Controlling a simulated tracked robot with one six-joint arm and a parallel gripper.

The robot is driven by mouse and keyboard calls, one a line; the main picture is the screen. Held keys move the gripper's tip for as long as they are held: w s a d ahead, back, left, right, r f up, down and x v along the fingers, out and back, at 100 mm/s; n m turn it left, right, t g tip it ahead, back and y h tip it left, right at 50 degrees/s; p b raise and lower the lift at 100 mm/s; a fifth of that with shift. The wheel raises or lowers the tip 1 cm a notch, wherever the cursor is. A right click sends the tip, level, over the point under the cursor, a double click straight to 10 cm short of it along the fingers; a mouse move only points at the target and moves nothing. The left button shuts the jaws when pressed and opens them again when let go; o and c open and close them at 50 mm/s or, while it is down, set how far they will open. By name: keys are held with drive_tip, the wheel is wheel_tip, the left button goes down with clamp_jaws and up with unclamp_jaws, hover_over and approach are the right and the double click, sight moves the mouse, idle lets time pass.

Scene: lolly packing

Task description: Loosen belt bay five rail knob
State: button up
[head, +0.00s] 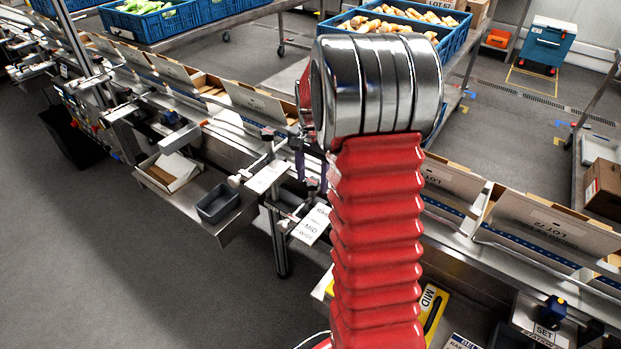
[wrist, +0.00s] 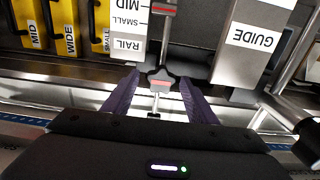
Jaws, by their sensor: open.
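In the wrist view a dark star-shaped knob (wrist: 160,79) sits on a metal rod, below a scale plate (wrist: 129,25) marked RAIL, SMALL and MID. My gripper (wrist: 159,84) is open, with one purple finger on each side of the knob. The fingertips are level with the knob; I cannot tell whether they touch it. No bay number is readable here. In the head view my red arm hides most of the gripper and the knob.
A grey box marked GUIDE (wrist: 255,38) stands close on the right in the wrist view. In the head view a grey bin (head: 218,203) sits on a side shelf. Open floor lies at the lower left.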

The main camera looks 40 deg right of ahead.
drive_tip(key=shift+c, duration=0.3)
drive_tip(key=c, duration=0.9)
drive_tip(key=shift+a, duration=0.4)
drive_tip(key=shift+c, duration=0.5)
drive_tip(key=shift+d, duration=0.4)
